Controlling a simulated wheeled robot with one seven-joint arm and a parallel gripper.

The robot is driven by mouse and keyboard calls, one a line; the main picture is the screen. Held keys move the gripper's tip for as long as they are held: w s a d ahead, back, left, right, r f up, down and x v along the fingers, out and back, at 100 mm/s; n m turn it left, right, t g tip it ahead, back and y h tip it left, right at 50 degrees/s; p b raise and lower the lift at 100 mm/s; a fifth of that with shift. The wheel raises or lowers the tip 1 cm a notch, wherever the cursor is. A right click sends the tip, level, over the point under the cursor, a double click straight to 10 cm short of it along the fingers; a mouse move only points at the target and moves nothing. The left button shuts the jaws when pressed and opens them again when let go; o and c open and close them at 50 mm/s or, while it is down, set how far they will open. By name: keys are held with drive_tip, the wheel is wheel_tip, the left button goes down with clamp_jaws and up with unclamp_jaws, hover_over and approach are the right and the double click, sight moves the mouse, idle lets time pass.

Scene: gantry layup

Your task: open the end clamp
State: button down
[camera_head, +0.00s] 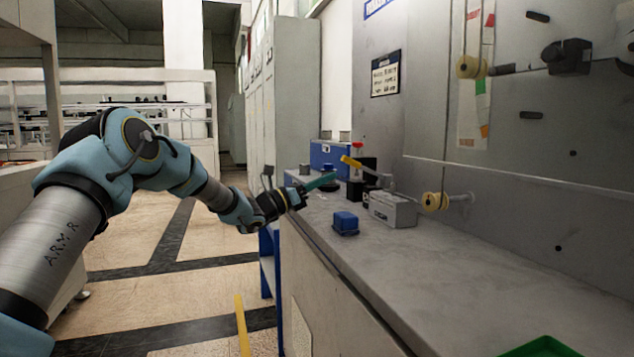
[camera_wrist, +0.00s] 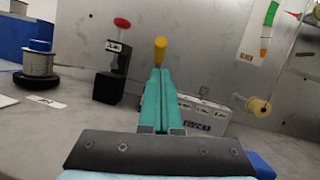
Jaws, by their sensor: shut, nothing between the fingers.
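A grey block (camera_head: 392,209) with a label stands on the bench, and it also shows in the wrist view (camera_wrist: 200,119). A lever with a yellow handle (camera_head: 352,162) slants up from it to the left. I take these as the end clamp, but I cannot read the label. My gripper (camera_head: 334,178) is shut and empty, left of the block and near the handle. In the wrist view the teal fingers (camera_wrist: 160,75) lie together, with the yellow handle (camera_wrist: 160,49) just beyond their tips. The fingers hide part of the lever and block; touching or apart, I cannot tell.
A black post with a red knob (camera_wrist: 121,23) stands left of the handle. A blue block (camera_head: 345,222) sits near the bench front. Yellow spools (camera_head: 435,201) stick out from the grey panel. A green tray (camera_head: 543,347) is at the near right. The bench between is clear.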

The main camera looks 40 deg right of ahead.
drive_tip(key=x, duration=0.4)
drive_tip(key=shift+d+r+p, duration=0.1)
drive_tip(key=shift+d+p, duration=0.2)
drive_tip(key=shift+s+d+r+y, duration=0.1)
drive_tip(key=shift+r+y, duration=0.15)
drive_tip(key=shift+r, duration=0.2)
drive_tip(key=shift+s+d+r+y, duration=0.1)
drive_tip(key=shift+r+y, duration=0.15)
drive_tip(key=shift+r, duration=0.15)
wheel_tip(320, 180, up, 6)
drive_tip(key=m+t+y+p, duration=0.1)
drive_tip(key=t+y+p, duration=0.1)
drive_tip(key=y+p, duration=0.5)
hover_over(349, 163)
drive_tip(key=d+p, duration=0.1)
drive_tip(key=p, duration=0.1)
drive_tip(key=shift+s+r+h, duration=0.15)
drive_tip(key=shift+s+h, duration=0.15)
drive_tip(key=shift+h, duration=0.6)
drive_tip(key=shift+s+d+r, duration=0.1)
